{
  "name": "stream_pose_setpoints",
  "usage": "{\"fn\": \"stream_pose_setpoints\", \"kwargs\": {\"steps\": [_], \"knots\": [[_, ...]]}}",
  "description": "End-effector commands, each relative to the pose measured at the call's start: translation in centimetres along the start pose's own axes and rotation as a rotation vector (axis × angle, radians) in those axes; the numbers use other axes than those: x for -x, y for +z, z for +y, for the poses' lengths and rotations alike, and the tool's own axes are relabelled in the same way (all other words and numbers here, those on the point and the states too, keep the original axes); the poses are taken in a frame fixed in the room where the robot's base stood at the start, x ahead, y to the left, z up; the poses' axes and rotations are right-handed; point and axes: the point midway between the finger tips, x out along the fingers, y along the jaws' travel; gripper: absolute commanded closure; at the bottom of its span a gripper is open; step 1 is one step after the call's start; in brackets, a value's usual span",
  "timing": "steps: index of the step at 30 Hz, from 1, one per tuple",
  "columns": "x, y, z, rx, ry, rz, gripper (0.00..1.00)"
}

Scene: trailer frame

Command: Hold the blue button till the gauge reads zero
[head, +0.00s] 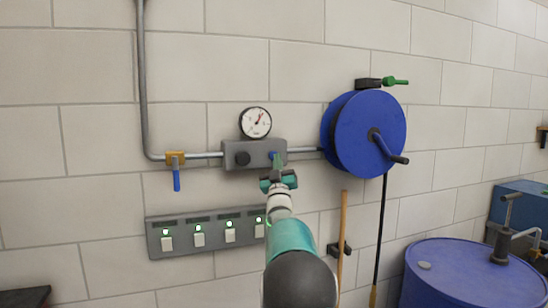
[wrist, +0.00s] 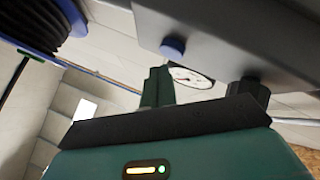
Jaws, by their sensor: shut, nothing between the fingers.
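The blue button (head: 273,155) is on the right part of a grey box (head: 255,160) on the wall. It also shows in the wrist view (wrist: 172,46), near the top middle. The round white gauge (head: 256,122) sits above the box, its needle pointing to the upper right; it is partly hidden in the wrist view (wrist: 192,77). My gripper (head: 279,158) is shut and empty, its tips at the button in the head view. In the wrist view the fingertips (wrist: 157,72) are close to the button; I cannot tell whether they touch it.
A black knob (head: 242,158) is on the box's left part. A blue hose reel (head: 368,133) hangs to the right, a blue-handled valve (head: 176,170) to the left. A switch panel (head: 205,233) is below. A blue drum (head: 470,270) stands at lower right.

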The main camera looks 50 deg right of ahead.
Motion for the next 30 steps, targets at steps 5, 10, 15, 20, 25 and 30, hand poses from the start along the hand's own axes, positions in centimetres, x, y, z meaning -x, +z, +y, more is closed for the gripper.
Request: {"fn": "stream_pose_setpoints", "kwargs": {"steps": [5,10,15,20,25,30], "knots": [[-0.14,0.10,-0.12,0.000,0.000,0.000,1.00],[-0.53,0.42,-0.38,0.001,0.000,0.000,1.00],[-0.60,0.45,-0.40,0.001,0.000,0.000,1.00],[-0.60,0.45,-0.42,0.000,0.000,0.000,1.00],[-0.68,0.50,-0.48,0.000,0.000,0.000,1.00],[-0.82,0.58,-0.58,0.000,0.000,0.000,1.00]]}}
